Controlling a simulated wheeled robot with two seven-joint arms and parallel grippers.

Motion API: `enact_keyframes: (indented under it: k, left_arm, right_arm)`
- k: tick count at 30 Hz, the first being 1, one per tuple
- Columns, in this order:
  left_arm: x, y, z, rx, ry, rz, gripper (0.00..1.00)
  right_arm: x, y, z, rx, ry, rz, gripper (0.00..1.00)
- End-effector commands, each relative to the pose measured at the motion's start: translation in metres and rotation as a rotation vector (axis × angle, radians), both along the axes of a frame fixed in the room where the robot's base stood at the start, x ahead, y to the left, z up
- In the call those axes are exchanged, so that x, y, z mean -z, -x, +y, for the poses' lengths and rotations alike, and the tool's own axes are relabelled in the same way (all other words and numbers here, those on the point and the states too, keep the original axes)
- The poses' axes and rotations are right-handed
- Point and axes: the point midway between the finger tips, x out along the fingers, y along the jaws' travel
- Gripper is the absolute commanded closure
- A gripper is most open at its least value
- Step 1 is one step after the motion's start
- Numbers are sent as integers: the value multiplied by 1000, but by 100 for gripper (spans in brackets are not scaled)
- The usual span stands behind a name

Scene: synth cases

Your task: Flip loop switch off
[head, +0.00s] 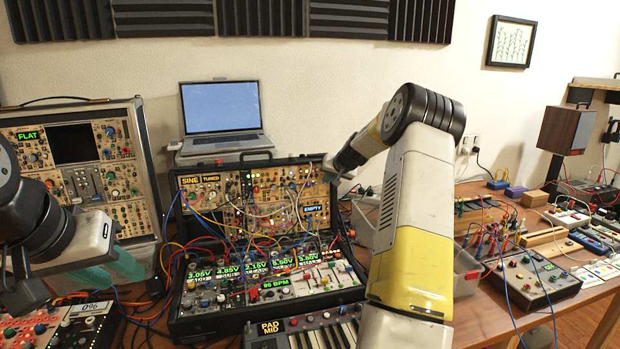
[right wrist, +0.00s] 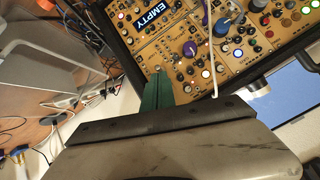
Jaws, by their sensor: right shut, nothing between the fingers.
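An upright modular synth case (head: 270,205) stands on the table below the laptop, full of tan panels with knobs, small switches and patch cables. A small display reading EMPTY (head: 313,209) sits on its right side and also shows in the right wrist view (right wrist: 157,12). I cannot tell which small switch is the loop switch. My right gripper (head: 331,170) is at the case's upper right edge. In the right wrist view its green fingers (right wrist: 158,92) are shut and empty, with tips close to the panel near the EMPTY display. My left gripper (head: 118,270) seems open at the left, away from the case.
Patch cables hang across the front of the case. A laptop (head: 221,107) stands behind it and a keyboard (head: 310,335) in front. Another synth case (head: 90,160) stands at the left. A side table at the right holds a grey control box (head: 530,278) and several boards.

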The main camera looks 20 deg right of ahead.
Motion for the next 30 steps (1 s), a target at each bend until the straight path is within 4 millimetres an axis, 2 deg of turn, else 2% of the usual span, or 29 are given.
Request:
enact_keyframes:
  k: [10, 22, 30]
  left_arm:
    - [0, 0, 0, 0, 0, 0, 64]
    - [0, 0, 0, 0, 0, 0, 64]
    - [0, 0, 0, 0, 0, 0, 64]
  right_arm:
    - [4, 2, 0, 0, 0, 1, 100]
    - [-11, 2, 0, 0, 0, 0, 100]
    - [-12, 2, 0, 0, -1, 1, 100]
